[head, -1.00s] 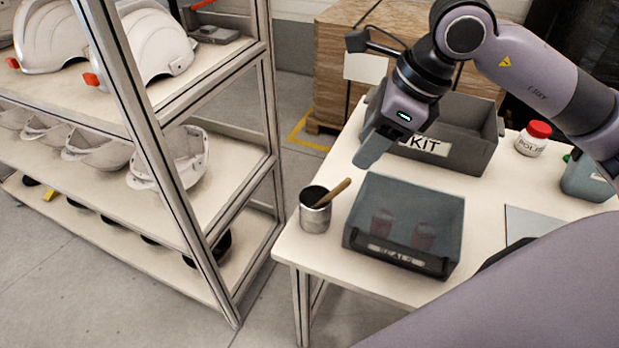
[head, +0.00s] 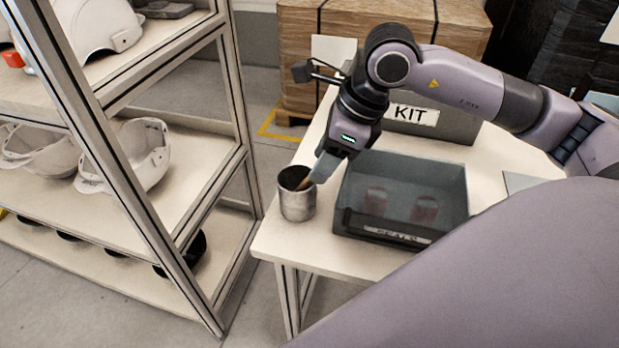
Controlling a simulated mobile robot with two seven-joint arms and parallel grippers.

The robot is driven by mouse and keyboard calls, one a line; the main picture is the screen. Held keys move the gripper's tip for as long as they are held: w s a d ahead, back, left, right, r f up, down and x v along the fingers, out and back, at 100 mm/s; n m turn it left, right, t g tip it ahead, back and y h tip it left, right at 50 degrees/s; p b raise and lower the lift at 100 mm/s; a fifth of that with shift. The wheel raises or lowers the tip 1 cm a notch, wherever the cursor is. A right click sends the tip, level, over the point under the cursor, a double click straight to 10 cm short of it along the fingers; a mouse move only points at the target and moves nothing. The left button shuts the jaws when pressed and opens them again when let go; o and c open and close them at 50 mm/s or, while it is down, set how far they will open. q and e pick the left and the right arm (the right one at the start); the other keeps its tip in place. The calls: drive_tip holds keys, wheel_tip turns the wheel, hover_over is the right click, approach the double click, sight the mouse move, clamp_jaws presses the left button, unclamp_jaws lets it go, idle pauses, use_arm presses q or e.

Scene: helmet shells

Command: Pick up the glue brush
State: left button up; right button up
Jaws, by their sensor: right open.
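The glue brush (head: 304,184) stands tilted in a metal cup (head: 298,206) at the table's left front corner. Only a short piece of its wooden handle shows above the rim; the bristle end is hidden inside the cup. My right gripper (head: 322,171) reaches down from the upper right, with its fingers at the handle beside the cup's right rim. It is open. The fingers cover the upper part of the handle, and I cannot tell whether they touch it or stand around it. My left gripper is not in view.
A dark translucent bin (head: 400,236) with two reddish items stands just right of the cup. A grey KIT crate (head: 455,128) is behind it. A metal shelf rack (head: 180,235) with white helmet shells stands left, across a floor gap.

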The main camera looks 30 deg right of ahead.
drive_tip(key=shift+x, duration=1.05)
drive_tip(key=shift+f, duration=0.1)
clamp_jaws()
wheel_tip(320, 180, up, 20)
drive_tip(key=p, duration=1)
